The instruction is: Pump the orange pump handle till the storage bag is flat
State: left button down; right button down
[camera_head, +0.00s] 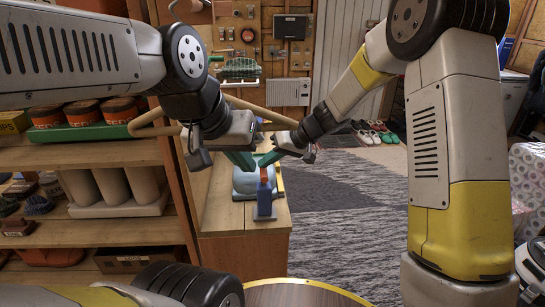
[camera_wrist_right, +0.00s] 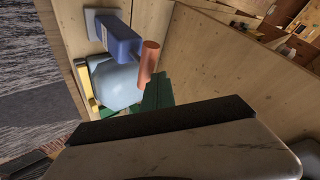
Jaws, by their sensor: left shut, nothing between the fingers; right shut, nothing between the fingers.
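The blue pump (camera_head: 264,205) stands on the wooden bench top near its front end. Its orange handle (camera_head: 264,174) rises above it; both the pump (camera_wrist_right: 118,36) and the handle (camera_wrist_right: 149,62) show in the right wrist view. The light blue storage bag (camera_head: 243,180) lies behind the pump and looks puffed; it also shows in the wrist view (camera_wrist_right: 116,86).
A wooden shelf (camera_head: 100,155) with pots and tins stands at left, beside the bench (camera_head: 240,220). A yellow strip (camera_head: 281,183) lies along the bench's right side. A grey rug (camera_head: 345,215) covers the floor at right. A round-topped stool (camera_head: 300,292) is at the front.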

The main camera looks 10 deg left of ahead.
jog(key=shift+f, duration=1.25)
dwell(0.8)
jog(key=shift+s+d+f, duration=0.15)
jog(key=shift+s+f, duration=0.05)
jog(key=shift+f, duration=0.6)
jog(key=shift+w+d+f, duration=0.1)
jog(key=shift+f, duration=0.3)
dwell(0.7)
jog(key=shift+w+r, duration=0.15)
jog(key=shift+r, duration=0.55)
jog(key=shift+d+r, duration=0.2)
jog(key=shift+r, duration=0.7)
jog(key=shift+a+r, duration=0.15)
jog(key=shift+r, duration=1.45)
